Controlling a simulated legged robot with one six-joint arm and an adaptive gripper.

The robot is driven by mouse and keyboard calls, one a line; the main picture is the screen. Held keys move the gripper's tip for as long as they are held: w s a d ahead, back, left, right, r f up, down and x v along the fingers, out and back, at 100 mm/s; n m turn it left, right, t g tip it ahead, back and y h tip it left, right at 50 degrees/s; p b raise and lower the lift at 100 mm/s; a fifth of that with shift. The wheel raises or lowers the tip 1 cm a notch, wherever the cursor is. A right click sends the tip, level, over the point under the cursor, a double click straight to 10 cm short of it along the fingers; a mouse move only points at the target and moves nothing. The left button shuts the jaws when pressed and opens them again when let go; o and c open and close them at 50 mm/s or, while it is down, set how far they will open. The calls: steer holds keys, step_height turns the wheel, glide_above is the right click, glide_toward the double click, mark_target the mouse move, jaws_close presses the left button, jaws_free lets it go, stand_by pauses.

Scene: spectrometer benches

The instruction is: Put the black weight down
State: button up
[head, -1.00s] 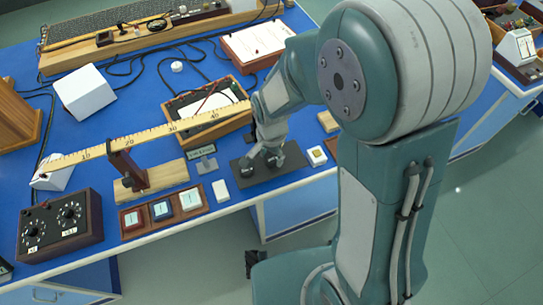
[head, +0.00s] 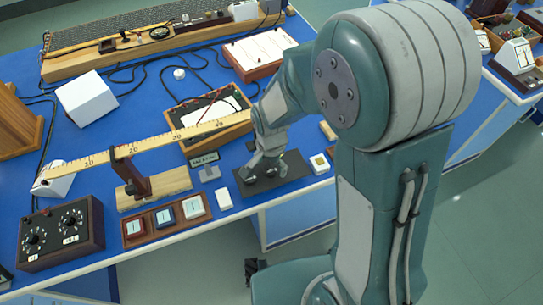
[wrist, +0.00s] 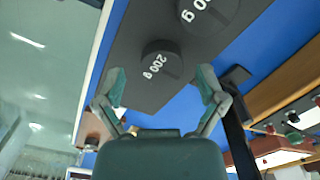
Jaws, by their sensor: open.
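A black weight marked "200 g" (wrist: 160,62) stands on a dark grey mat (wrist: 125,38) in the wrist view. My gripper (wrist: 161,84) is open, with a teal fingertip on each side and a little short of this weight; I cannot tell if either touches it. A second, larger black weight (wrist: 210,14) stands on the mat just beyond, partly cut off by the frame edge, its marking ending in "0 g". In the head view my gripper (head: 266,166) is low over the dark mat (head: 297,170) near the bench's front edge, and hides part of the weights.
A wooden stand (head: 134,180) with a long ruler beam (head: 150,148) is left of the mat. A white block (head: 223,199) and a small box with a yellow centre (head: 319,163) flank the mat. An open wooden box (head: 240,126) with wires is behind.

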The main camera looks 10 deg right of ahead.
mark_target(271, 168)
step_height(271, 168, up, 12)
steer(key=s+d+r+n+t, duration=0.5)
steer(key=s+d+r+n, duration=0.3)
steer(key=s+d+r, duration=0.3)
steer(key=shift+s+r+t, duration=0.2)
steer(key=shift+s+t, duration=0.1)
steer(key=shift+s, duration=0.55)
stand_by(2.6)
